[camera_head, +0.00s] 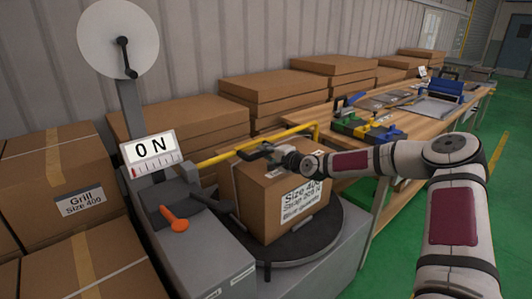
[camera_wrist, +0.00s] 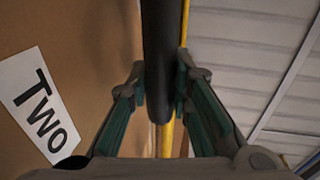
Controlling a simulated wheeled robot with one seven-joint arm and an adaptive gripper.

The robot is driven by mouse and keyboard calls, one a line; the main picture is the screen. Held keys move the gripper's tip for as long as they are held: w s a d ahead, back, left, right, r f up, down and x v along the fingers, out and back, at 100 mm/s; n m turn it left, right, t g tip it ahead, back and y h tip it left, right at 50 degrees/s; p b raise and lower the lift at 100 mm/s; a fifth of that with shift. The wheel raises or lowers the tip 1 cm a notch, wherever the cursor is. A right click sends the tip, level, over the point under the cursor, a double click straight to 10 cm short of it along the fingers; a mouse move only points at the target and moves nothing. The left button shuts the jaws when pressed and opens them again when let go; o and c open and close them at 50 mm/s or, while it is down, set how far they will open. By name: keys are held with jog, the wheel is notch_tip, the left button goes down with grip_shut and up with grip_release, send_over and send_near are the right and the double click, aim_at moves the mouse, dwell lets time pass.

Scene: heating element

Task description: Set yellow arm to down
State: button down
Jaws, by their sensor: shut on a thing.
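My gripper (camera_head: 266,153) is at this bar, just above the cardboard box. In the wrist view, the fingers of my gripper (camera_wrist: 161,85) are on both sides of a dark round bar (camera_wrist: 158,50), and they are shut on it. Yellow parts of the arm (camera_wrist: 167,138) show right beside and behind this bar. How the dark bar joins the yellow arm is hidden.
A labelled box (camera_head: 262,210) stands on a round black turntable (camera_head: 318,238). The machine (camera_head: 205,240) has a "0 N" display (camera_head: 150,150) and an orange lever (camera_head: 174,219). Boxes (camera_head: 65,190) are stacked left. A wooden workbench (camera_head: 420,125) with tools stands right; green floor is free beyond it.

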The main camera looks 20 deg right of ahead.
jog(key=c, duration=1.4)
grip_release()
jog(key=shift+c, duration=0.2)
jog(key=v, duration=1.2)
